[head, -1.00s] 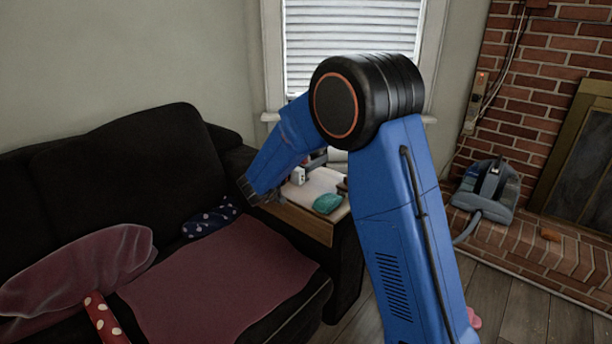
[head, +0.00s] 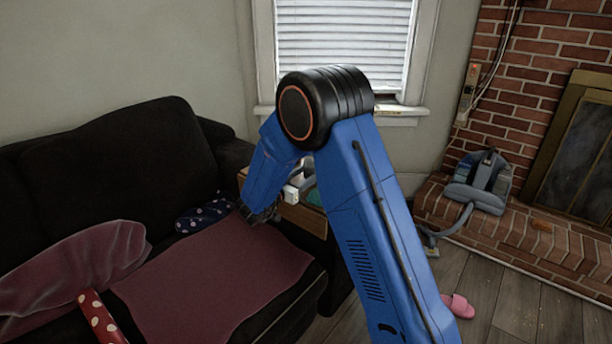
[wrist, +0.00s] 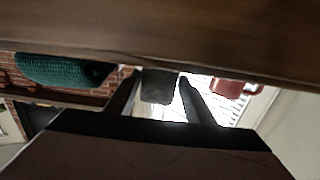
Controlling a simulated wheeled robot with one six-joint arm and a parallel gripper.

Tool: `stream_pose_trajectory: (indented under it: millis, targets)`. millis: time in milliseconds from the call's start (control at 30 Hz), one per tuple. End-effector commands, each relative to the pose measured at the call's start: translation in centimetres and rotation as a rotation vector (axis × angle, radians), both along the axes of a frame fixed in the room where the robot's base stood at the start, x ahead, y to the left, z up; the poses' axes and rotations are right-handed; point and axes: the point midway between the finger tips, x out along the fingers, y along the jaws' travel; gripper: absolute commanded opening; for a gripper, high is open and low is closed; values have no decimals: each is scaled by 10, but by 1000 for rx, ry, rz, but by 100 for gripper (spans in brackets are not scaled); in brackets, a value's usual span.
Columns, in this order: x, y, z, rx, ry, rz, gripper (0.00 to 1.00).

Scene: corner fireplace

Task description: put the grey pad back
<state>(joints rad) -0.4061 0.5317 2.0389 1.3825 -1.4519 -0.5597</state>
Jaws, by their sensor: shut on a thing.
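The grey pad (wrist: 158,87) shows in the wrist view as a small dark grey block between the two fingers of my gripper (wrist: 160,98). My gripper is shut on it. A wooden board edge (wrist: 160,32) spans the top of the wrist view, just past the fingertips; I cannot tell whether the pad touches it. In the head view my arm bends down over the sofa's right end, beside the wooden side table (head: 305,217). My arm hides the fingers, the pad and much of the tabletop there.
A green ribbed item (wrist: 62,70) and a red mug (wrist: 230,88) show in the wrist view. The dark sofa (head: 115,150) with a maroon cloth (head: 215,285) lies left. A grey vacuum-like device (head: 478,183) stands on the brick hearth. A pink slipper (head: 460,306) lies on the floor.

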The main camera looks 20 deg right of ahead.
Motion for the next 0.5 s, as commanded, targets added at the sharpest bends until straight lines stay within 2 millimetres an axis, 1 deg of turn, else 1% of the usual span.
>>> stream_pose_trajectory:
  millis: [233,267,300,333,500]
  targets:
    - [0,0,-2,-1,1,0,24]
    - [0,0,-3,0,0,0,51]
    - [0,0,-2,0,0,0,60]
    - [0,0,-2,0,0,0,67]
    - [0,0,-2,0,0,0,67]
